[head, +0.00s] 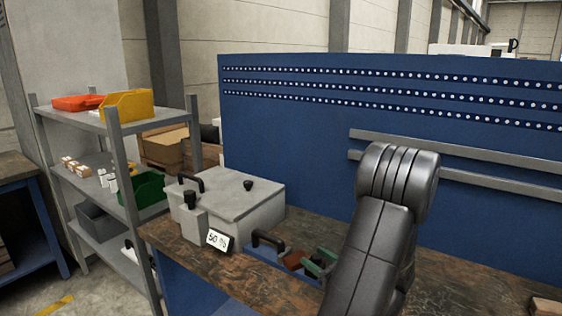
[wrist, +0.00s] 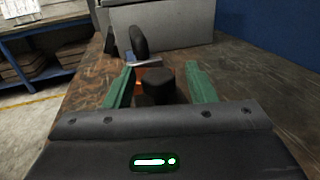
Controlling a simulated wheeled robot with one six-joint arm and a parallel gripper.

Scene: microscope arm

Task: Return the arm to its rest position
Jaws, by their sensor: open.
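My arm (head: 372,240) rises dark grey at the right of the head view, over the workbench. My gripper (head: 319,262) is partly hidden behind the arm there, low over the bench; its green fingers show. In the wrist view my gripper (wrist: 160,72) is open, with one green finger at each side. Between the fingers stands a reddish-brown block (wrist: 142,76) with a dark round knob (wrist: 158,84) in front of it. The block (head: 295,260) also shows in the head view beside the fingers. I cannot tell whether the fingers touch anything.
A grey lidded box (head: 235,205) with black handles and a "50" label (head: 218,240) stands left on the workbench (head: 455,277). A black handle (head: 268,239) is by a blue tray (head: 262,263). A blue perforated panel (head: 300,130) closes the back. A shelf (head: 115,132) holds bins at left.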

